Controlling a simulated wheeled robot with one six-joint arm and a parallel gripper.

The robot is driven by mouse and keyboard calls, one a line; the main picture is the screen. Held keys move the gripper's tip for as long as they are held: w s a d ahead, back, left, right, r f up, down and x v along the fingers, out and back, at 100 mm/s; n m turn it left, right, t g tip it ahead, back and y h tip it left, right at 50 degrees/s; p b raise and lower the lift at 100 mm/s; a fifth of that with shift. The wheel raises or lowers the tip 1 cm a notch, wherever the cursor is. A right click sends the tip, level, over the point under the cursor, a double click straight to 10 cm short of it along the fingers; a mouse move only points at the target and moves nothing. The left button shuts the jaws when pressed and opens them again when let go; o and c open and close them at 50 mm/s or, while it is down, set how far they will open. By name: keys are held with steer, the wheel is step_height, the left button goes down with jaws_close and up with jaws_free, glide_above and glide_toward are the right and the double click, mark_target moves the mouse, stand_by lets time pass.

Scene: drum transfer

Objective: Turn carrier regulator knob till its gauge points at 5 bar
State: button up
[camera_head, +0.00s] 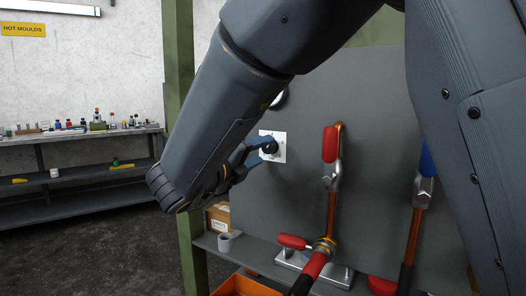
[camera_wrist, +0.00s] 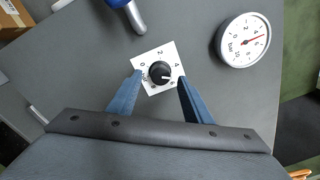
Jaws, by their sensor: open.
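The black regulator knob (camera_wrist: 159,71) sits on a square white plate with printed numbers, fixed to a grey panel. A pale mark on the knob points to the lower right, near the 6. The plate also shows in the head view (camera_head: 281,152). My gripper (camera_wrist: 160,79) is open, its blue fingers on either side of the knob; I cannot tell if they touch it. In the head view my gripper (camera_head: 259,150) is at the plate. The round white gauge (camera_wrist: 236,53) has a red needle pointing right and slightly up; its exact reading is too small to tell.
A red-handled valve on a copper pipe (camera_head: 331,205) stands right of the knob, and a blue-handled one (camera_head: 427,165) farther right. A grey shelf (camera_head: 262,262) runs below. A shelf of small items (camera_head: 85,130) stands at the left.

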steer(key=v, duration=0.6)
steer(key=shift+w, duration=0.1)
